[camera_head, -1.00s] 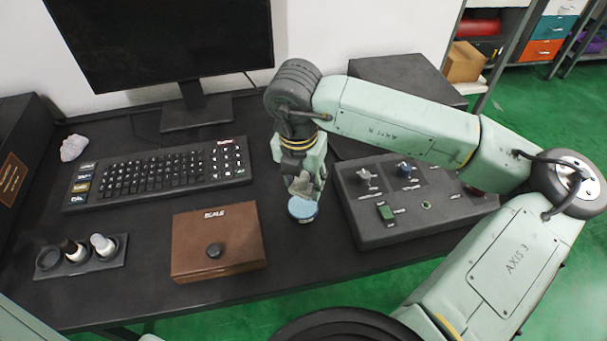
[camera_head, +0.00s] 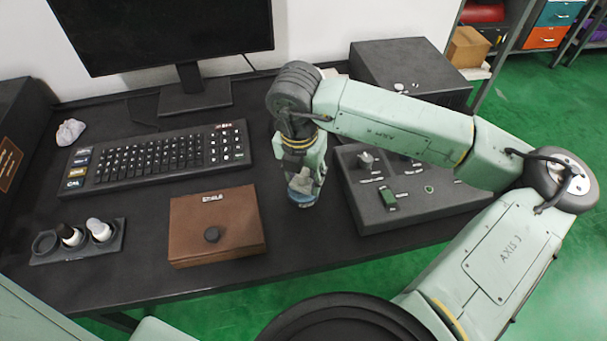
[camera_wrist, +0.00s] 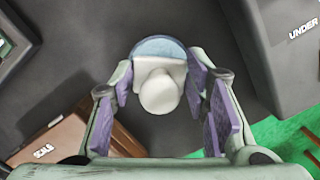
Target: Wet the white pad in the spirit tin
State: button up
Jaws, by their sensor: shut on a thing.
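My gripper (camera_head: 304,178) is shut on a pale, knobbed piece, which I take for the white pad (camera_wrist: 160,93). In the wrist view the piece sits between the purple finger pads. Right below it is the round spirit tin with a blue top (camera_head: 302,197), on the desk between the brown case and the control box. The tin's blue rim also shows in the wrist view (camera_wrist: 158,46). The pad's lower face is hidden, so I cannot tell whether it touches the tin's top.
The brown case (camera_head: 217,215) lies left of the tin, and the dark control box (camera_head: 400,200) is close on the right. A keyboard (camera_head: 155,157) and a monitor stand behind. A dark rack (camera_head: 78,240) at front left holds two small knobbed pieces; its left well is empty.

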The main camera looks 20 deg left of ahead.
aim_at(304, 170)
jog(key=shift+f+b, duration=0.5)
jog(key=shift+b, duration=0.2)
dwell(0.6)
jog(key=shift+f+b, duration=0.1)
jog(key=shift+b, duration=0.5)
dwell(2.1)
jog(key=shift+r+p, duration=1.15)
jog(key=shift+r, duration=2.45)
jog(key=shift+f+b, duration=0.8)
jog(key=shift+f, duration=0.05)
jog(key=shift+r, duration=0.15)
